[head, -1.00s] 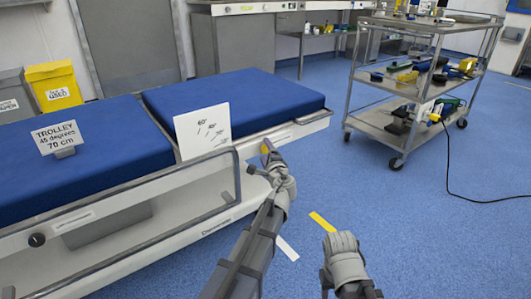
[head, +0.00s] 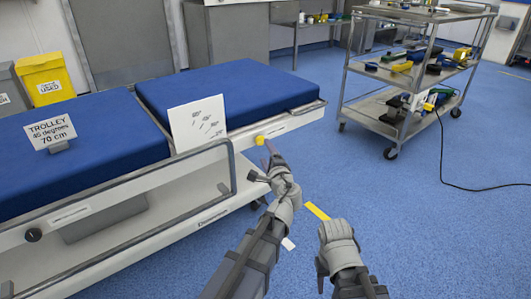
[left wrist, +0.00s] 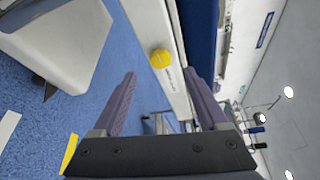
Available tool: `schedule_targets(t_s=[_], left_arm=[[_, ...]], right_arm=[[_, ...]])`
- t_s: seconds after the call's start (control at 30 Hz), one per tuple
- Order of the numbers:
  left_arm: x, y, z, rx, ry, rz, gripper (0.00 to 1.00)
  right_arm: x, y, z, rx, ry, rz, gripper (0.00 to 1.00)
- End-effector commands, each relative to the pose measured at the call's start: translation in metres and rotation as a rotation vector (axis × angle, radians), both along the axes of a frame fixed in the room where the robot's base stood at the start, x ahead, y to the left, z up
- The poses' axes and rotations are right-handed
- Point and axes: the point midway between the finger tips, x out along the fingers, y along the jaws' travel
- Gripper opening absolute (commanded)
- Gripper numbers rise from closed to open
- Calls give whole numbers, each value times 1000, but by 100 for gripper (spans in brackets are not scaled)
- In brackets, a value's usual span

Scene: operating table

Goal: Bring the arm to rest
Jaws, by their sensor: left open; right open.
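In the head view my left gripper (head: 262,161) is open and empty beside the trolley's near rail end. Its arm comes up from the lower left. A yellow knob (head: 260,140) on the trolley's (head: 200,207) white side is just past the fingertips. In the left wrist view the knob (left wrist: 160,57) shows between the two spread fingers (left wrist: 160,95), apart from them. My right gripper (head: 322,262) is low in the middle of the head view, over the blue floor; its fingers are mostly hidden by the hand.
The trolley has blue mattress sections (head: 228,98), a metal side rail (head: 233,165) and a white card (head: 197,125). A loaded steel cart (head: 380,105) stands at the back right, with a black cable (head: 450,170) on the floor. Floor at right front is clear.

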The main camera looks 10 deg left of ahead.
Motion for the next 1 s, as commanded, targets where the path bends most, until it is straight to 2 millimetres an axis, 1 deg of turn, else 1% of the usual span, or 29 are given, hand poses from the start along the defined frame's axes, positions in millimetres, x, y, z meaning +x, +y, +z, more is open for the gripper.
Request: schedule_targets(t_s=[0.07,0.17,0.27,0.3,0.37,0.4,0.47,0.5,0.57,0.6,0.67,0.7,0.77,0.9,0.97,1.0], left_arm=[[-1,0,1,-6,1,3,76],[-9,2,7,-69,11,33,76],[-31,4,12,-223,46,114,76],[-43,4,12,-306,72,160,76],[-65,0,9,-437,123,234,76],[-81,-5,6,-524,164,286,76],[-107,-15,1,-646,232,362,76],[-124,-24,-2,-720,283,411,76],[-149,-39,-6,-819,360,478,76],[-165,-49,-7,-874,412,519,76],[-188,-65,-7,-945,487,574,76],[-203,-74,-5,-986,536,607,76],[-224,-89,-2,-1039,610,652,76],[-272,-121,14,-1135,779,746,76],[-290,-134,23,-1165,849,778,76],[-285,-131,31,-1161,835,775,76]], right_arm=[[0,0,2,0,0,0,50],[0,0,17,0,0,1,50],[0,0,47,0,1,2,50],[0,0,62,-1,1,3,50],[0,0,84,-2,2,4,50],[0,0,98,-2,2,5,50],[0,0,118,-2,3,7,50],[-1,-1,130,-2,3,8,50],[-1,-1,146,-3,4,9,50],[-1,-1,156,-3,4,9,50],[-1,-1,168,-3,4,10,50],[-1,-1,177,-3,5,11,50],[-1,-1,188,-3,5,12,50],[-1,-1,214,-4,6,12,50],[-1,-1,224,-5,6,13,50],[-1,-1,233,-4,6,12,50]])
